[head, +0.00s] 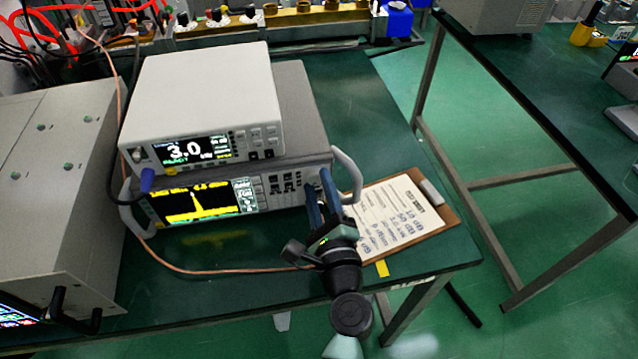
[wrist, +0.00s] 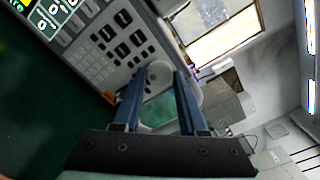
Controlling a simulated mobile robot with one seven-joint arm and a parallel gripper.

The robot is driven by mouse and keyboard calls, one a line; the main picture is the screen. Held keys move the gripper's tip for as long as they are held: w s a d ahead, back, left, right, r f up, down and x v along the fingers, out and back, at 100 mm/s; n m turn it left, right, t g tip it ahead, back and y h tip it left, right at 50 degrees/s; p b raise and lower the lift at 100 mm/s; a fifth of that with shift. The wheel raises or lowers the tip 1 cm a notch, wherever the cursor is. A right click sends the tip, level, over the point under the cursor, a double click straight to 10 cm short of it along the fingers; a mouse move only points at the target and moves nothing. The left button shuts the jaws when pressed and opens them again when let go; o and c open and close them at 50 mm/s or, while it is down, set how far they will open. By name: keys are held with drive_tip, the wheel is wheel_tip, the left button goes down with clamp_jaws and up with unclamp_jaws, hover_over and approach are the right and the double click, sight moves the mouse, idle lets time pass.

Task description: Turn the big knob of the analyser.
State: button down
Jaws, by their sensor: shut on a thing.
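The analyser (head: 262,193) is the lower of two stacked instruments on the green bench, with a yellow trace on its screen (head: 196,203). My gripper (head: 320,188) reaches to the right end of its front panel. In the wrist view, my two blue fingers (wrist: 158,78) are closed on the pale round big knob (wrist: 159,70), beside the panel's dark buttons. The fingers hide the knob in the head view. Its turn angle cannot be read.
A white meter (head: 205,95) showing 3.0 sits on the analyser. The analyser's right handle (head: 349,175) stands close beside my fingers. A clipboard (head: 400,217) lies to the right. A copper-coloured cable (head: 215,270) runs along the bench in front. A grey cabinet (head: 55,180) stands left.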

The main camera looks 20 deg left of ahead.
idle(0.3)
drive_tip(key=shift+c, duration=2.3)
unclamp_jaws()
drive_tip(key=b+v, duration=0.1)
drive_tip(key=v, duration=1.2)
